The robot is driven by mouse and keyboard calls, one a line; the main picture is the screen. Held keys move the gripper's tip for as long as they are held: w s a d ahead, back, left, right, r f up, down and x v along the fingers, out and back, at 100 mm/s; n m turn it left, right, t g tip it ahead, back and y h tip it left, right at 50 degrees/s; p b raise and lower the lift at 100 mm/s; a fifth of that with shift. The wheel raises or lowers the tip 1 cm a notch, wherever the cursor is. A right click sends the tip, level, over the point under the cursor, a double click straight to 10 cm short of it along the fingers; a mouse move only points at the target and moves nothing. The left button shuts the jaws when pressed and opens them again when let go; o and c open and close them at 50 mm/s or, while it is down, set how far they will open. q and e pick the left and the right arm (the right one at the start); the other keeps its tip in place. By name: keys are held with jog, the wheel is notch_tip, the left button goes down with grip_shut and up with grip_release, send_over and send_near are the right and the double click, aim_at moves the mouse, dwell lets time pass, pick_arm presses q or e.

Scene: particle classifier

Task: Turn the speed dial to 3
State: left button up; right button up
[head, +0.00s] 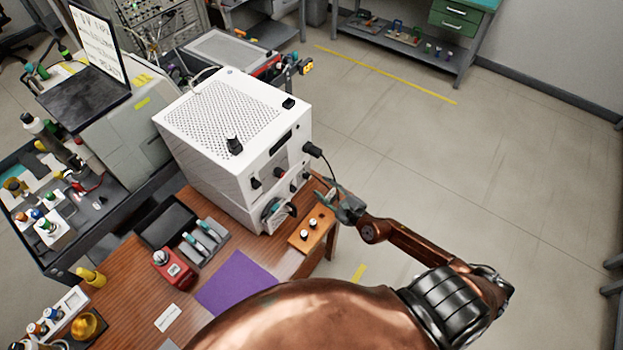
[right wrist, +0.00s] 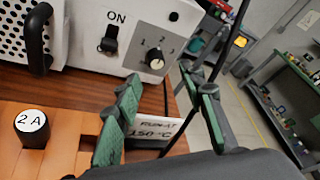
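The speed dial (right wrist: 156,60) is a small round knob with a pale face on the white machine (head: 235,120), with 1, 2 and 3 printed around its top. I cannot tell for sure which number it points to. In the right wrist view, my right gripper (right wrist: 160,73) is open and empty. Its two green-padded fingers point toward the dial, which shows between and just beyond the fingertips; touching is not visible. In the head view my right gripper (head: 342,203) is beside the machine's front right edge. My left gripper is not in view.
An ON switch (right wrist: 111,40) is left of the dial. A black handle (right wrist: 38,38) and a wooden block with a vial marked 2 A (right wrist: 32,128) are further left. A 150 °C card (right wrist: 150,138) is behind the fingers. A black cable (head: 328,163) hangs close by.

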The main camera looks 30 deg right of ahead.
aim_at(309, 178)
jog(key=shift+w+a+f+n, duration=0.15)
jog(key=shift+w+f+n, duration=0.05)
jog(key=shift+n, duration=0.6)
jog(key=shift+g, duration=0.3)
jog(key=x, duration=0.7)
jog(key=shift+w+a+b, duration=0.1)
jog(key=shift+w+b, duration=0.05)
jog(key=shift+b, duration=0.2)
jog(key=shift+c, duration=0.4)
grip_shut()
